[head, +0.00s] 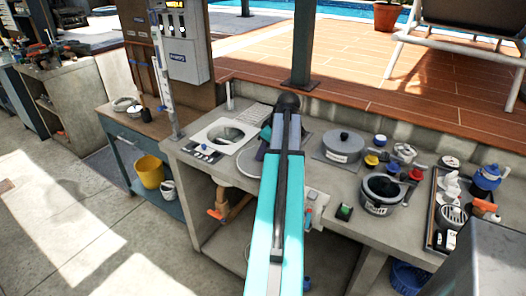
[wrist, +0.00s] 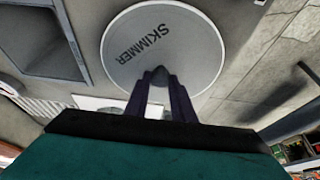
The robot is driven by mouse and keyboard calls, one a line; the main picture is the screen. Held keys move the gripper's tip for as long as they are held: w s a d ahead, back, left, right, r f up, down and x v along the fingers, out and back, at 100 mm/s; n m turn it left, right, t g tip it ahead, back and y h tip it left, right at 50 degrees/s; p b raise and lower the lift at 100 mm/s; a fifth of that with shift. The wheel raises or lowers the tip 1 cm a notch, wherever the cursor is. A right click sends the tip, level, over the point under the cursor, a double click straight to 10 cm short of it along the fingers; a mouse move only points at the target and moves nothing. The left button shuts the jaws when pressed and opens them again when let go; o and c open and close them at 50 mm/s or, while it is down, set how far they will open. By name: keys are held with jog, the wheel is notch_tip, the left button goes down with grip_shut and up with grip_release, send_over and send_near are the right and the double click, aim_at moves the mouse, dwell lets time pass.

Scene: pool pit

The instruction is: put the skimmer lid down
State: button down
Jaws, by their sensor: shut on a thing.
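The skimmer lid (wrist: 135,55) is a round, light grey disc with "SKIMMER" printed on it, seen from above in the wrist view. My gripper (wrist: 159,82) is shut on the lid at a small grey part near its edge, between the two dark fingers. In the head view the lid (head: 246,164) shows as a pale disc edge left of my arm, over the grey counter (head: 208,163). My arm hides much of it and most of my gripper (head: 265,143). I cannot tell whether the lid touches the counter.
A white square plate with a round opening (head: 212,127) lies left of the lid. A small panel with knobs (head: 196,150) is in front of it.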

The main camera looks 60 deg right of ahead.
jog(key=shift+f, duration=0.15)
jog(key=c, duration=1.5)
grip_release()
jog(key=shift+r, duration=0.2)
jog(key=shift+b+v, duration=0.85)
jog(key=shift+v, duration=5.1)
jog(key=shift+r, duration=0.1)
